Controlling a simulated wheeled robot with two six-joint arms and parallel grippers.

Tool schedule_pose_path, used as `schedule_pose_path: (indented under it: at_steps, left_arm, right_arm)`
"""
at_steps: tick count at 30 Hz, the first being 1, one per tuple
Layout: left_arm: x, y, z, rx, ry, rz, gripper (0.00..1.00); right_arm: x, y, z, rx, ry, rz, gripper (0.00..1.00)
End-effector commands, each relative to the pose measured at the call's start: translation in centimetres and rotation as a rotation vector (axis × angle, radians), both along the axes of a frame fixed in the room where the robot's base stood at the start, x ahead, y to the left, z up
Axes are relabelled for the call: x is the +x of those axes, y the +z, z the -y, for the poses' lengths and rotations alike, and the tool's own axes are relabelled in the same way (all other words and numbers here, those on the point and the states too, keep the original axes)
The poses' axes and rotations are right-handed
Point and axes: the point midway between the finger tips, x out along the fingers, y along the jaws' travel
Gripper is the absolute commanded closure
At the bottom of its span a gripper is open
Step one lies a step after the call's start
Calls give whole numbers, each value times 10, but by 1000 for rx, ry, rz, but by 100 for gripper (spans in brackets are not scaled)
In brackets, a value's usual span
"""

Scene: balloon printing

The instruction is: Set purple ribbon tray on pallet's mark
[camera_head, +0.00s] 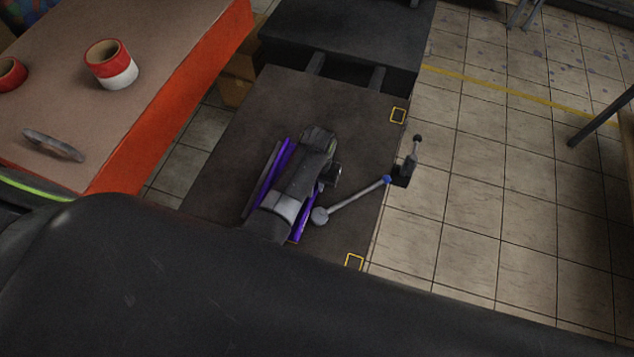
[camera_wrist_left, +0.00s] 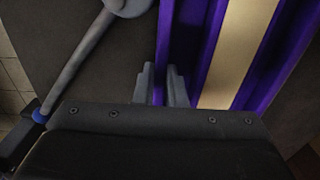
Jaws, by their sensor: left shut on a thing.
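The purple ribbon tray (camera_head: 265,187) has purple long walls and lies over the dark pallet (camera_head: 355,110), partly hidden under my left gripper and arm. In the left wrist view the tray (camera_wrist_left: 208,45) shows purple walls beside a pale cream inner strip. My left gripper (camera_head: 320,165) is over the tray's right side. Its fingers (camera_wrist_left: 162,85) are closed about the tray's near wall in the wrist view. I cannot tell whether the tray touches the pallet. My right gripper is not in view.
A grey rod with a blue ring (camera_head: 355,198) reaches from beside the tray to a small black block (camera_head: 401,178) at the pallet's right edge. An orange-sided table (camera_head: 175,110) with red-and-white rolls (camera_head: 110,65) stands left. Tiled floor at right is mostly clear.

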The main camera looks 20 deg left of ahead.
Motion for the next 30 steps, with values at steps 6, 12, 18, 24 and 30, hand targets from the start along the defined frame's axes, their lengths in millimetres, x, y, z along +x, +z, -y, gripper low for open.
schedule_pose_path:
  at_steps: [6,12,18,24,30]
  left_arm:
    - [0,-1,0,0,0,0,71]
    - [0,-1,0,0,0,0,68]
    - [0,4,0,0,0,0,68]
    - [0,22,0,0,0,0,68]
    - [1,53,1,-1,1,4,68]
  right_arm:
    - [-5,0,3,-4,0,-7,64]
    - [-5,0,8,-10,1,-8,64]
    - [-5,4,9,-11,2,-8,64]
    - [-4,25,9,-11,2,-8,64]
    - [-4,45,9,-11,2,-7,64]
